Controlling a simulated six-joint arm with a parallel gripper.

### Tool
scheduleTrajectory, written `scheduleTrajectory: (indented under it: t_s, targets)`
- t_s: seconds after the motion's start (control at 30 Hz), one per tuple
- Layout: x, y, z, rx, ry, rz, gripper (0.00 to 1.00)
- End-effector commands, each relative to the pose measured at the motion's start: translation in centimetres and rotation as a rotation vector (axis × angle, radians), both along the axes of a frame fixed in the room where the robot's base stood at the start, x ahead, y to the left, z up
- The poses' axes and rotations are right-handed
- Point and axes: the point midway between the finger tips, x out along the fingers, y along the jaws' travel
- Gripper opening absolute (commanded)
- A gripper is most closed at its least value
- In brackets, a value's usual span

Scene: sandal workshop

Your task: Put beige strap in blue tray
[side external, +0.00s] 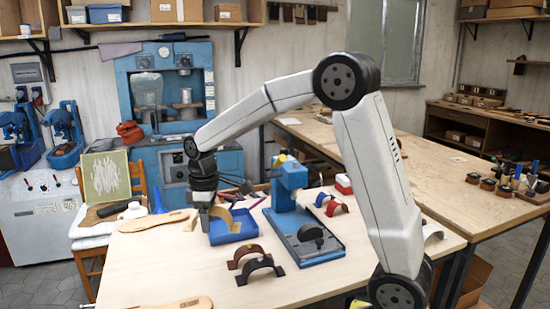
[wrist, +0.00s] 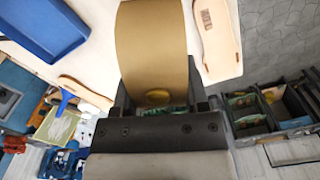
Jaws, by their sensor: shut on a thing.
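The beige strap (wrist: 152,45) is a wide curved tan band, held between the two dark fingers of my gripper (wrist: 158,97) in the wrist view. In the side view my gripper (side external: 204,207) points down at the left edge of the blue tray (side external: 240,237), shut on the strap (side external: 221,214). There the strap overlaps the tray's left part, but its height above the tray is hard to tell. In the wrist view the blue tray (wrist: 40,28) lies at the upper left, apart from the strap. The visible tray floor looks empty.
A blue press (side external: 297,215) stands right of the tray. A brown strap (side external: 245,256) and a black strap (side external: 260,269) stand in front. Wooden soles lie left (side external: 153,221) and at the front (side external: 185,303).

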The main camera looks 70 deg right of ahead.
Motion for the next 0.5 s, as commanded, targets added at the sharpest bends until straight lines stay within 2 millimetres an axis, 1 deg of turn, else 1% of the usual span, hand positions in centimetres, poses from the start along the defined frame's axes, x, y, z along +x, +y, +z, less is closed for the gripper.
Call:
scheduleTrajectory:
  t_s: [0.03,0.1,0.3,0.37,0.5]
  targets:
    - [0.5,1.0,0.1,0.0,0.0,-0.01,0.02]
    - [1.1,2.1,0.2,0.0,0.0,-0.03,0.02]
    - [2.5,4.8,0.5,0.0,0.0,-0.074,0.02]
    - [3.0,5.4,0.5,0.0,0.001,-0.083,0.02]
    - [4.1,5.4,0.5,0.0,0.0,-0.086,0.02]
